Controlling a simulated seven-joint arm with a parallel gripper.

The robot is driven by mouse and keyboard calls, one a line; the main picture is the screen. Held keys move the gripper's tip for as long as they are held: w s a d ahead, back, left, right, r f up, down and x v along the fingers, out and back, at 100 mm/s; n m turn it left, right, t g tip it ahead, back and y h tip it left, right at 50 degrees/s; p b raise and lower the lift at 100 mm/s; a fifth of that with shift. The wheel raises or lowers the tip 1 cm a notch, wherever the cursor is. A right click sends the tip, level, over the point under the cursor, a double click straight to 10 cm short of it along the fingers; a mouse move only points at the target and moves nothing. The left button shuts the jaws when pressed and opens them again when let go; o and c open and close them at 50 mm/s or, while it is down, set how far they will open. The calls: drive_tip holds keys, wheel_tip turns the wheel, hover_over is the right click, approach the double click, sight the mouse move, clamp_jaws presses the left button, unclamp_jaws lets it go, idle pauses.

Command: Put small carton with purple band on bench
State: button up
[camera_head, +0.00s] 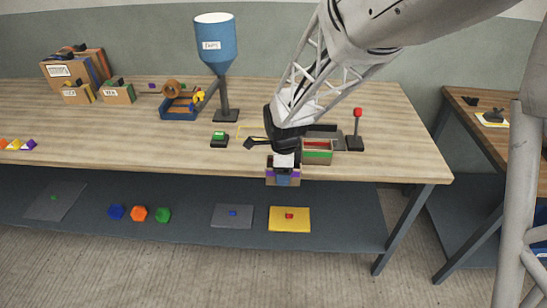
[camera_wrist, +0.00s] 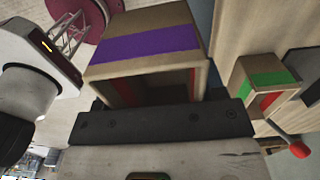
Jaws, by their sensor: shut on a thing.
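The small carton with the purple band (camera_head: 270,173) is held at my gripper (camera_head: 284,168), over the bench's front edge in the head view. In the wrist view the carton (camera_wrist: 140,45) fills the upper middle, its purple band across one face and its open, dark end towards me. My gripper's dark bar (camera_wrist: 160,122) lies along that open end; the fingertips are mostly hidden. I cannot tell whether the carton touches the bench (camera_head: 130,125), a wooden top with a grey lower shelf.
A green-banded carton (camera_head: 317,152) stands right beside the held one. A red-knobbed lever (camera_head: 356,130) is right of it, and a blue hopper (camera_head: 216,45) stands behind. A green button box (camera_head: 219,139) is to the left.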

drive_tip(key=shift+w, duration=0.1)
